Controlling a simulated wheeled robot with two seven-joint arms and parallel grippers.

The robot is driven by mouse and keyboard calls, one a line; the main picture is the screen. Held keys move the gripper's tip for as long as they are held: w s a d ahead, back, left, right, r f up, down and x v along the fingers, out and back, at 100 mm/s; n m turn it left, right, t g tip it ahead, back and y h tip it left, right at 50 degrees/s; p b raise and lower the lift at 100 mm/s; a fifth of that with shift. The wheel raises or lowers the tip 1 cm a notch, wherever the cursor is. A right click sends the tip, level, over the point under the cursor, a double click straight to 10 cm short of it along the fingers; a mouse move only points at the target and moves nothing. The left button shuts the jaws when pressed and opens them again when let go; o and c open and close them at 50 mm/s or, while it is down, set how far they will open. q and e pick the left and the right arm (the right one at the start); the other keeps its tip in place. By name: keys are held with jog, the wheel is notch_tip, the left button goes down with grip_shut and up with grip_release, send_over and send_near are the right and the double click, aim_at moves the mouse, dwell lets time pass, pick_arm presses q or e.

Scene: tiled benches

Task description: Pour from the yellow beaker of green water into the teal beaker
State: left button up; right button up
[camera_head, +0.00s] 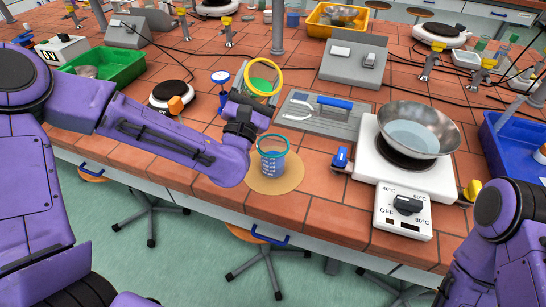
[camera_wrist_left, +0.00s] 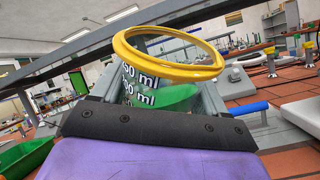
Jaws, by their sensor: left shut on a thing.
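The yellow-rimmed beaker (camera_head: 278,88) is held up by my left gripper (camera_head: 257,101), which is shut on it. Green water shows inside it. In the left wrist view its yellow rim (camera_wrist_left: 150,70) is large, with white ml marks and the green water (camera_wrist_left: 180,98) below, and the beaker sits between the fingers. The teal beaker (camera_head: 272,160), with a teal rim, white marks and a blue look, stands upright on the bench just below and in front of the gripper. The two beakers look apart. My right arm shows at lower right, but its gripper is out of frame.
The teal beaker stands on a round tan mat (camera_head: 290,182) near the front bench edge. A hot plate (camera_head: 375,168) with a metal bowl (camera_head: 418,128) is to the right. A grey tray with a blue handle (camera_head: 335,102) lies behind.

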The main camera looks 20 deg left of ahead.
pick_arm(q)
jog(key=shift+r+m+t+h+b, duration=0.25)
jog(key=shift+r+m+h+b, duration=0.1)
jog(key=shift+m+h+b, duration=0.4)
jog(key=shift+r+m+t+h+b, duration=0.25)
jog(key=shift+m+h+b, duration=0.35)
jog(key=shift+m+b, duration=0.3)
jog(key=shift+r+m+t+h+b, duration=0.2)
jog(key=shift+r+m+h+b, duration=0.2)
jog(key=shift+m+h+b, duration=0.4)
dwell(3.1)
jog(key=shift+f+n+y, duration=0.15)
jog(key=shift+n+y, duration=0.2)
jog(key=shift+y, duration=0.2)
jog(key=shift+m+h, duration=0.4)
dwell(1.5)
